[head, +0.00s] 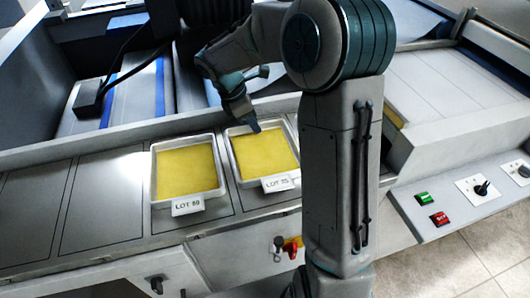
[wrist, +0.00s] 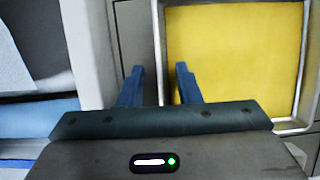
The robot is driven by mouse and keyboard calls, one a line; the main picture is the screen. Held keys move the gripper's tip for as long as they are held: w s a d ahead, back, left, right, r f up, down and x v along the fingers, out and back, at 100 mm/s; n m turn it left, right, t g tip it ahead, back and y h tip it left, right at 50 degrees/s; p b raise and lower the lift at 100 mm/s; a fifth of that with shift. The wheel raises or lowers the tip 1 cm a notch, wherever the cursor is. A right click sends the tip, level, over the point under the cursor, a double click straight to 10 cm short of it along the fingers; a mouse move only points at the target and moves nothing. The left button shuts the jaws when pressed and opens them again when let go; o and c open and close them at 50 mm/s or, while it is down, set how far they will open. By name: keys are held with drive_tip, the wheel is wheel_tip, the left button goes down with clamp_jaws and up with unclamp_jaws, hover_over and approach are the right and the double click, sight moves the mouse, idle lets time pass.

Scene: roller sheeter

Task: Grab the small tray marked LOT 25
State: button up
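The tray marked LOT 25 (head: 228,157) is a small shallow metal tray with a yellow sheet (head: 265,153) in it and a white label (head: 278,183) on its front. The label's digits are small but appear to read 25. My gripper (head: 255,128) is at the tray's back rim in the head view. In the wrist view my gripper (wrist: 158,78) is open and empty, its two blue fingers apart. The tray's rim (wrist: 162,38) appears between the fingers, with one finger over the yellow sheet. I cannot tell the fingers' exact height above the rim.
A similar tray (head: 154,178) with a yellow sheet, apparently marked LOT 59 or 89, stands just left. Empty marked spaces (head: 105,200) lie further left. The machine with its blue-edged roller section (head: 160,88) rises behind. A panel with green and red buttons (head: 432,207) is at right.

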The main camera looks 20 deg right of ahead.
drive_tip(key=shift+c, duration=0.3)
clamp_jaws()
